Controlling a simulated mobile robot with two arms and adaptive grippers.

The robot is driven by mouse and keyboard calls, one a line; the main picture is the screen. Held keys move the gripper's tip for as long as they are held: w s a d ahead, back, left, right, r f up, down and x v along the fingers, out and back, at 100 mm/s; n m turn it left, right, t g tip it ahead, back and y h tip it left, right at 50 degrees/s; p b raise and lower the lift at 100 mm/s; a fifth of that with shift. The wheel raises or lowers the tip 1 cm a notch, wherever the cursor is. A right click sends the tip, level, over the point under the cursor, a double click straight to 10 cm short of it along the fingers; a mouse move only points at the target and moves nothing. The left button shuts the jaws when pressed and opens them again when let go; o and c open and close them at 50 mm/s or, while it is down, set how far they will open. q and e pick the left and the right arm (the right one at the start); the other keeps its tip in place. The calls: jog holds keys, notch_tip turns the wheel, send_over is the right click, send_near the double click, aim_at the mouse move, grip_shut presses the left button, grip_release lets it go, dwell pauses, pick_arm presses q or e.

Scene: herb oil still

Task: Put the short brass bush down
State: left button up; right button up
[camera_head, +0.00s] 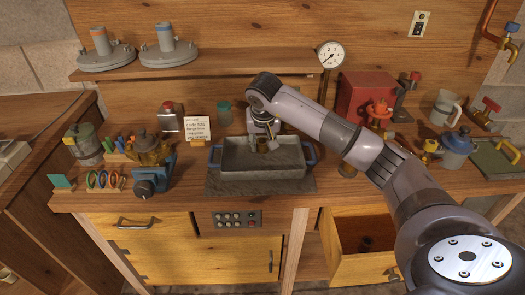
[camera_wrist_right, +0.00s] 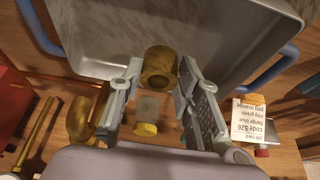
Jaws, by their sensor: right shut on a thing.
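My right gripper (camera_head: 268,142) reaches over the grey metal tray with blue handles (camera_head: 262,172). It is shut on the short brass bush (camera_wrist_right: 158,68), which sits between the two fingertips in the right wrist view. The bush also shows small in the head view (camera_head: 262,146), at the back part of the tray. The tray's grey wall (camera_wrist_right: 230,40) lies close beyond the bush in the wrist view. I cannot tell whether the bush touches the tray. My left gripper is not in view.
A white job card (camera_head: 197,129) stands behind the tray. A blue-based device (camera_head: 152,182) and a ring rack (camera_head: 104,181) are to its left. A red box (camera_head: 362,98) stands back right. A drawer (camera_head: 366,250) below the bench is open.

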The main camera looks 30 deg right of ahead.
aim_at(263, 148)
notch_tip(263, 148, down, 4)
jog(key=shift+r, duration=0.15)
jog(key=shift+f, duration=0.2)
jog(key=o, duration=1.2)
jog(key=shift+f, duration=0.1)
jog(key=shift+r, duration=0.3)
jog(key=v, duration=1.1)
jog(key=shift+s+a+r, duration=0.1)
jog(key=shift+s+r, duration=0.1)
jog(key=shift+r, duration=0.1)
